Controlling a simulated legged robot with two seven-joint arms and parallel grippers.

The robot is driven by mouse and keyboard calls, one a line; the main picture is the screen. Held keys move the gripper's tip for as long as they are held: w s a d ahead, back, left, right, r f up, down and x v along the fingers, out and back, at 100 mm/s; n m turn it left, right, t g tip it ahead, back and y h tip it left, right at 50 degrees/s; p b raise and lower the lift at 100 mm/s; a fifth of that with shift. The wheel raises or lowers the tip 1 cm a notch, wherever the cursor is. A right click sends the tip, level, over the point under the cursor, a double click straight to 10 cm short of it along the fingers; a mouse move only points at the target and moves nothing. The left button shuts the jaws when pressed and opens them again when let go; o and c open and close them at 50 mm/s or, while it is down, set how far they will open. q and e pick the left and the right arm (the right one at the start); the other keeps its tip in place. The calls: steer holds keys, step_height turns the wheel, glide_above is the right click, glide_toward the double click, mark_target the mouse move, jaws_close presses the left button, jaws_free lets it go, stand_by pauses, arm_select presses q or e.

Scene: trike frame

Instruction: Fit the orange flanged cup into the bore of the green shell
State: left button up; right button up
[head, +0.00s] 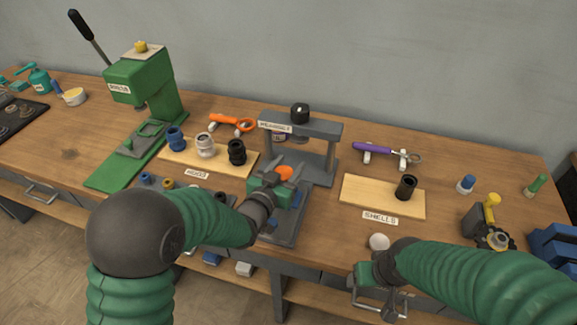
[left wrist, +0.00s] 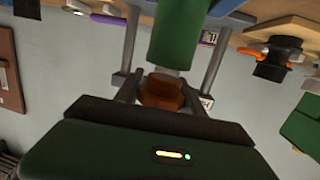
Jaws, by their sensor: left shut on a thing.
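My left gripper (head: 281,178) is shut on the orange flanged cup (head: 284,172), in front of the grey press-like frame. In the left wrist view, which looks upside down, the orange cup (left wrist: 160,92) sits between the fingers (left wrist: 160,97). The green shell (left wrist: 174,38) is lined up close to the cup there, with a short pale grey section between them. I cannot tell whether the cup has entered the bore. In the head view my left gripper largely hides the shell. My right gripper (head: 380,298) hangs at the front table edge; its jaw state is unclear.
The grey frame (head: 303,130) with a black knob stands around the work spot. A green press (head: 140,85) stands left. A tan board (head: 360,195) holds a black shell (head: 406,187); another board (head: 185,160) holds several cylinders. A white ball (head: 379,242) lies near my right arm.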

arm_select(q)
steer(key=shift+s+a+f+b, duration=0.15)
steer(key=shift+s+f+b, duration=0.2)
steer(key=shift+f+b, duration=0.4)
steer(key=o, duration=1.5)
steer(key=shift+o, duration=0.2)
